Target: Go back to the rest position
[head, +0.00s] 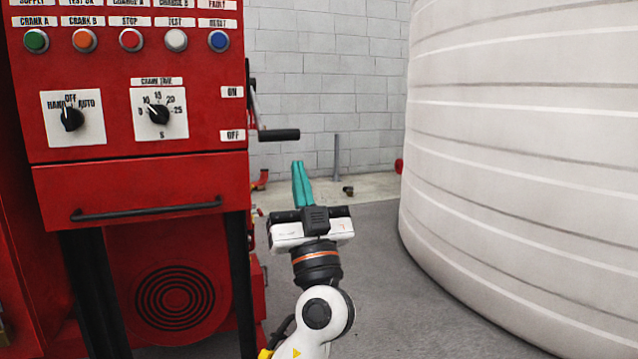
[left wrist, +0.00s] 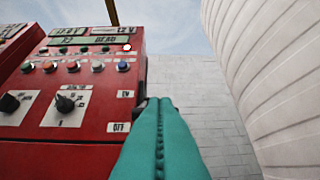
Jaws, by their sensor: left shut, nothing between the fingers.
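My left gripper (head: 302,184) has teal fingers that are closed together with nothing between them. In the head view it points up and away in front of the gap between the red control panel and the white tank. The left wrist view shows the same shut teal fingers (left wrist: 160,135) at the bottom, with the panel to their left. The red control panel (head: 205,92) carries a row of coloured buttons, a HAND/OFF/AUTO knob (head: 71,118) and a crank time knob (head: 158,113). My right gripper is in neither view.
A black-handled lever (head: 278,135) sticks out from the panel's right side, close above the left gripper in the picture. A large white ribbed tank (head: 520,150) fills the right. A grey block wall (head: 330,60) stands behind. Grey floor (head: 385,290) lies open between panel and tank.

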